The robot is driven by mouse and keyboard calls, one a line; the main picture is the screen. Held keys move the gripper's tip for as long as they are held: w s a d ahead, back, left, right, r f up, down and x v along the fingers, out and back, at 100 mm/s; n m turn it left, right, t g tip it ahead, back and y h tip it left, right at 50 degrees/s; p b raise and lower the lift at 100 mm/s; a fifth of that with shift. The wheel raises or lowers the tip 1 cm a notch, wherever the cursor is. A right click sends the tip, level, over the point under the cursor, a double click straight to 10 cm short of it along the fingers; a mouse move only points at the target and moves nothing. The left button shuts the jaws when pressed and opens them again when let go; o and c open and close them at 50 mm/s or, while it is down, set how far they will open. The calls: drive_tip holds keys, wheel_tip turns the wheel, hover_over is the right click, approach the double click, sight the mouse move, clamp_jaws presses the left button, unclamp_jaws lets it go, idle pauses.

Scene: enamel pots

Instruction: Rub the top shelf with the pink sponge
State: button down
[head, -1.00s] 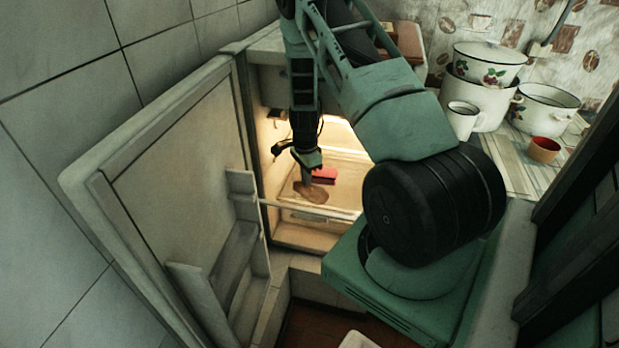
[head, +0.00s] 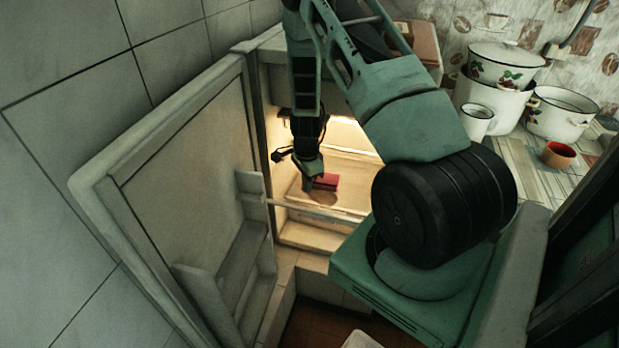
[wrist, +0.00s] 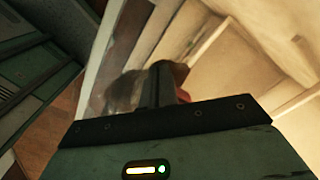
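The pink sponge (head: 326,181) is low over the lit shelf inside the open fridge, at the end of my gripper (head: 309,181). My gripper points down and looks shut on the sponge's left end. In the wrist view, a dark finger (wrist: 151,86) hides most of the sponge, with only a reddish sliver (wrist: 183,96) showing. A brown smear (head: 324,197) on the shelf (head: 345,205) lies just below the sponge, partly covered. I cannot tell whether the sponge touches the shelf.
The open fridge door (head: 185,180) stands close on the left, with door racks (head: 245,265). A pale bar (head: 315,209) crosses the shelf's front. Enamel pots (head: 495,100), a white mug (head: 478,122) and an orange cup (head: 559,155) stand on the right counter.

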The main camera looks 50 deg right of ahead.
sight(302, 205)
drive_tip(key=shift+s+a+f, duration=0.15)
drive_tip(key=shift+s+a, duration=0.25)
drive_tip(key=shift+a, duration=0.3)
drive_tip(key=shift+s+a+f, duration=0.15)
drive_tip(key=shift+s+a, duration=0.25)
drive_tip(key=shift+a, duration=0.3)
drive_tip(key=shift+s+a+r, duration=0.1)
drive_tip(key=shift+s+a, duration=0.2)
drive_tip(key=shift+a, duration=0.4)
drive_tip(key=shift+s+a, duration=0.25)
drive_tip(key=shift+a, duration=0.45)
drive_tip(key=r+p, duration=0.1)
drive_tip(key=r, duration=0.1)
drive_tip(key=r+p, duration=0.4)
drive_tip(key=shift+w+d+r, duration=0.15)
drive_tip(key=shift+w+d, duration=0.05)
drive_tip(key=shift+d, duration=0.1)
wheel_tip(302, 205, up, 3)
drive_tip(key=p, duration=0.3)
